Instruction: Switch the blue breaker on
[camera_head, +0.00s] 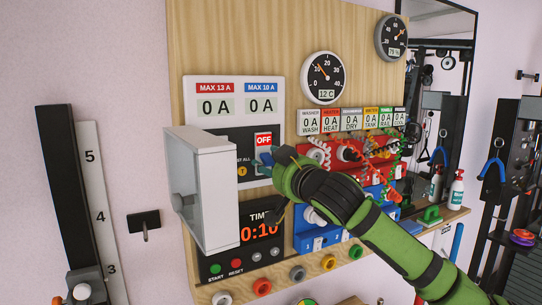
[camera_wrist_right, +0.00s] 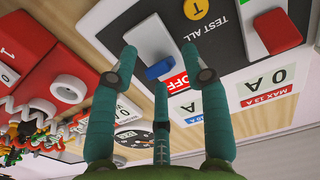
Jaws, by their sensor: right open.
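The blue breaker (camera_wrist_right: 158,70) has a blue lever on a pale grey housing (camera_wrist_right: 148,38). Its lever lies beside the red OFF label (camera_wrist_right: 178,84), which also shows in the head view (camera_head: 263,140). My right gripper (camera_wrist_right: 160,58) is open, with two fingers reaching to either side of the breaker and a third finger nearer the camera. I see no clear contact with the lever. In the head view my right gripper (camera_head: 268,163) is at the panel just below the OFF label and hides most of the breaker. My left gripper is out of view.
A red breaker (camera_wrist_right: 277,31) sits beside the blue one, with green showing next to it. A grey cover (camera_head: 210,190) stands out from the panel left of my right gripper. Red modules (camera_head: 372,163) with coiled cables and blue modules lie to the right.

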